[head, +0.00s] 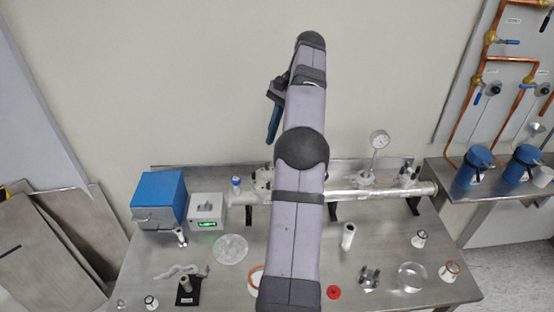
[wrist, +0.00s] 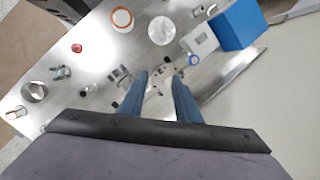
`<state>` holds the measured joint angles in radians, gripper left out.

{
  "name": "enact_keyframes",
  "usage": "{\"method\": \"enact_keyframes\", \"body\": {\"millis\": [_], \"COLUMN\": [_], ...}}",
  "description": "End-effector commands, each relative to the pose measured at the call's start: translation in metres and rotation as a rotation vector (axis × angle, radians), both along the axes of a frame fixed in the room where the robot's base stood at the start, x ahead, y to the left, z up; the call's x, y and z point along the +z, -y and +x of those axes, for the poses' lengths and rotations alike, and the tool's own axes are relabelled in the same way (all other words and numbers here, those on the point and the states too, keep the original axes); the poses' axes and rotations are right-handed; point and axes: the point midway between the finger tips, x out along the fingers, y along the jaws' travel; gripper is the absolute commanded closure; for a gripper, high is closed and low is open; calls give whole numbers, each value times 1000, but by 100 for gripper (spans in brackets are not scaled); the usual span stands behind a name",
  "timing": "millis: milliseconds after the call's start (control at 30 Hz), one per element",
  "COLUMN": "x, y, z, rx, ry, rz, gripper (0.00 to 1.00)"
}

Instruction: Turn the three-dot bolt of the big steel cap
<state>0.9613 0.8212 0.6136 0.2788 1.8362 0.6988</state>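A long steel tube (head: 345,194) lies on stands along the back of the steel table. Bolted steel fittings sit on it: one (head: 262,179) left of my arm, partly hidden by it, and one (head: 408,173) near the right end. I cannot tell which part is the big steel cap, and bolt dots are too small to see. My gripper (head: 274,112) is raised well above the table, seen from the side in the head view. In the wrist view my gripper (wrist: 159,75) is open, its two blue fingers apart with nothing held; steel fittings show far below.
A blue box (head: 159,197) and a white device (head: 207,212) with a green display stand at the left. A pressure gauge (head: 379,140) rises from the tube. Loose parts, including a red disc (head: 333,292) and a clear disc (head: 230,249), lie in front. Copper pipes (head: 477,80) are at the right.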

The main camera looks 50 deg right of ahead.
Motion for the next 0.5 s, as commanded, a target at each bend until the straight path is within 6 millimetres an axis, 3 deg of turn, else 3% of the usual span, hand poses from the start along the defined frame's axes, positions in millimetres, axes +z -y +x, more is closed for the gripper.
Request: {"method": "enact_keyframes", "body": {"millis": [100,233,367,500], "x": [4,-16,-48,-82], "y": [-36,-68,-62,-34], "z": [27,33,26,19], "rx": [87,151,152,132], "ry": [5,-70,-137,-173], "rz": [-10,-9,-76,-182], "gripper": [70,70,70,70]}}
